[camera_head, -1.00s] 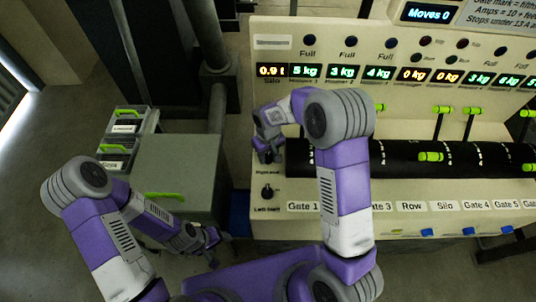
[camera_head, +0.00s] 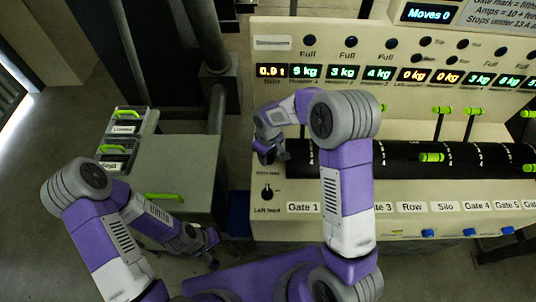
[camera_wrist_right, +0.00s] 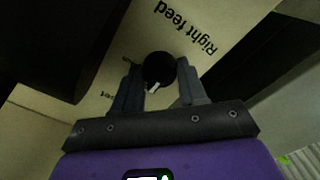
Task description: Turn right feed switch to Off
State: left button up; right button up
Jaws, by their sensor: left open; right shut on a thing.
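The right feed switch is a round black knob (camera_wrist_right: 158,70) with a pale pointer mark, under the "Right feed" lettering on the cream panel in the right wrist view. The mark points down and slightly left in that view; the small position labels are partly hidden and hard to read. My right gripper (camera_wrist_right: 156,88) is shut on this knob, a finger on each side. In the head view my right gripper (camera_head: 270,156) covers the switch at the panel's left end. My left gripper (camera_head: 213,254) is open and low, away from the panel.
The left feed switch (camera_head: 267,192) stands just below on the same panel. The dark roller (camera_head: 400,158) with green clamps lies to the right. A grey cabinet (camera_head: 180,165) and trays with green handles (camera_head: 127,115) are at the left.

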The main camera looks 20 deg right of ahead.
jog(key=o, duration=1.1)
jog(key=shift+c, duration=0.2)
notch_tip(320, 180, up, 8)
jog(key=shift+f+p, duration=0.2)
jog(key=shift+p, duration=0.1)
